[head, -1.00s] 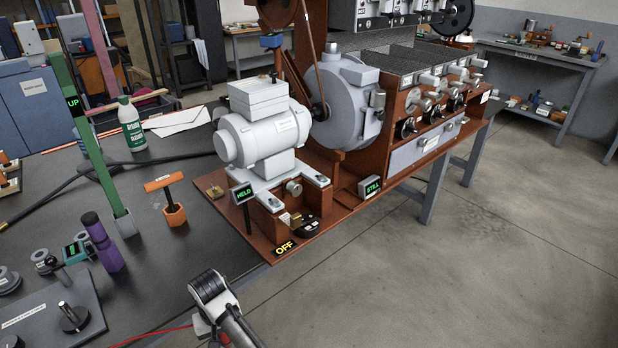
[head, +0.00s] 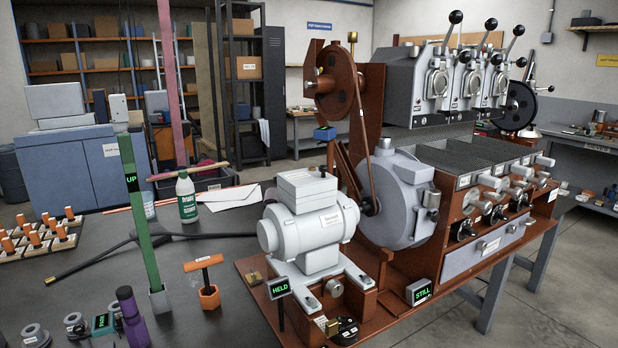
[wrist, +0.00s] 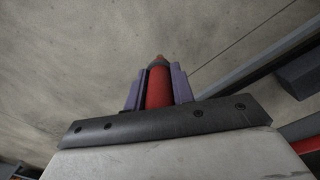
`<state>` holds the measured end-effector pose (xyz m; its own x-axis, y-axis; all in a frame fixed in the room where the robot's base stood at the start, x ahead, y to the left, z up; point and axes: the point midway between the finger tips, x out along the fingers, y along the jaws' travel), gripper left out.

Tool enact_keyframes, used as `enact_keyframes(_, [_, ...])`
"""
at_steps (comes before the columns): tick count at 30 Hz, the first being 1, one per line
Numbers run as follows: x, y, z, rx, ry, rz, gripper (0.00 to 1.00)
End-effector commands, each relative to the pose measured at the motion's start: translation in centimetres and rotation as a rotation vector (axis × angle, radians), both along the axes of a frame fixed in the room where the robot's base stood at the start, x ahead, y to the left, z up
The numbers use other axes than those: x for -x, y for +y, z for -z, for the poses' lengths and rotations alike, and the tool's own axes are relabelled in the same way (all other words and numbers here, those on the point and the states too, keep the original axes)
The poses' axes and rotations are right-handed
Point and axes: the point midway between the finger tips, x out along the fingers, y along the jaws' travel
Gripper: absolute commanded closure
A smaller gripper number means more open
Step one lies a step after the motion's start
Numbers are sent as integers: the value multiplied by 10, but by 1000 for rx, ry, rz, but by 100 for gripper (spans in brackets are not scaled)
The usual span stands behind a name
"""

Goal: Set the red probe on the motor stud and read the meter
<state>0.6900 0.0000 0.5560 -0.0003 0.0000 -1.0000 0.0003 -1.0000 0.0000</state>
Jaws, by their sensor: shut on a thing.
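In the wrist view the red probe (wrist: 158,92) stands between the two purple fingers of my gripper (wrist: 159,72), which are shut on it. Its darker tip points away from the wrist, with bare floor behind it. My gripper is out of the head view, so its distance from the motor cannot be told. The pale grey motor (head: 300,228) sits on the brown roaster base in the head view. A small post (head: 322,171) stands on its stacked top box; I cannot tell whether it is the stud. I cannot make out the meter's reading.
The roaster drum (head: 402,200) and belt stand right of the motor. A "HELD" sign (head: 279,288) and a "STILL" sign (head: 419,292) are near the base. A green "UP" post (head: 137,210), orange T-handle (head: 207,285) and purple cylinder (head: 131,316) stand at left.

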Motion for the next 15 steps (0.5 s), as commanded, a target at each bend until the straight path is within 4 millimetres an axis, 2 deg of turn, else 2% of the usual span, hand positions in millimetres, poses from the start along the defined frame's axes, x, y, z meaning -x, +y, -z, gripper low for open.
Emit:
enact_keyframes(11, [0,0,0,0,-1,0,98])
enact_keyframes(15, [-1,4,15,-15,-7,4,98])
